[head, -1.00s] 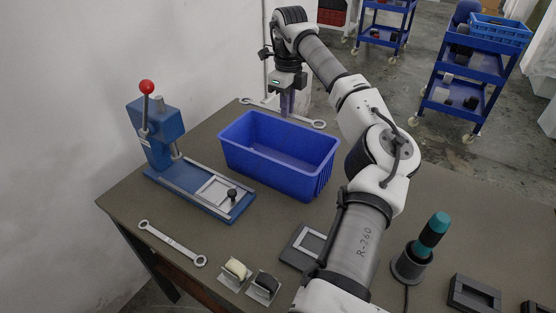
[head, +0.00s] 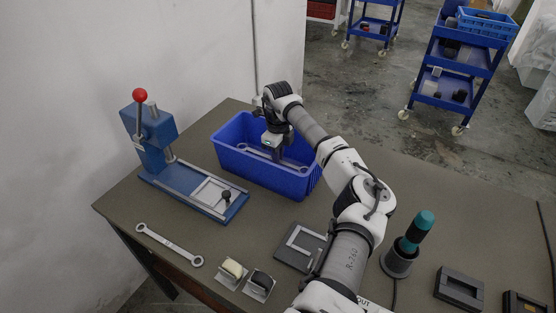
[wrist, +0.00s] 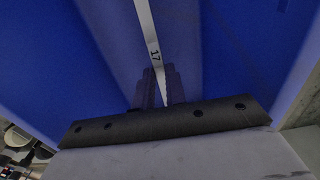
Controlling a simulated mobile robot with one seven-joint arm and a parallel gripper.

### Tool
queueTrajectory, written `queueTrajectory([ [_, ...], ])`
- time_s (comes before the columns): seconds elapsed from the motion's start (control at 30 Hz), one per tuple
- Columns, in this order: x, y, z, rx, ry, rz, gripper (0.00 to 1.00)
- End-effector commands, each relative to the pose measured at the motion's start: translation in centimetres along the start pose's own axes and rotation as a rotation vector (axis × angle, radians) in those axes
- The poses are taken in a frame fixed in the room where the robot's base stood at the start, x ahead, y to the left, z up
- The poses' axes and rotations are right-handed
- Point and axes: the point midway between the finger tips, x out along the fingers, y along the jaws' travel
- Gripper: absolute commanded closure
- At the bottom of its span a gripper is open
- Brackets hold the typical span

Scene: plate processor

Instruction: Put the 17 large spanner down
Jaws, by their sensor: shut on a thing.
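The spanner marked 17 (wrist: 146,28) is held in my gripper (wrist: 157,100) in the wrist view. In the head view this spanner (head: 253,152) lies across the blue bin (head: 258,183), within or just over its opening. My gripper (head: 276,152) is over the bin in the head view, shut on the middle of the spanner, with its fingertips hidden. Whether the spanner touches the bin floor or walls cannot be told.
A second spanner (head: 168,244) lies at the table's left front. A blue press with a red knob (head: 140,95) stands left of the bin. A teal-handled tool (head: 416,230) stands in a holder at right. The back right tabletop (head: 450,200) is clear.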

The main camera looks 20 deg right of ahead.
Motion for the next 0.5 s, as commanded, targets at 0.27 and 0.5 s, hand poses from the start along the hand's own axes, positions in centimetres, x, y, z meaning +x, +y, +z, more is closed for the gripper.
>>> queueTrajectory([
  [0.27, 3.0, 0.0, 0.0, -0.001, 0.000, 0.001, 1.00],
  [0.5, 3.2, 0.0, 0.0, -0.001, 0.001, 0.000, 1.00],
])
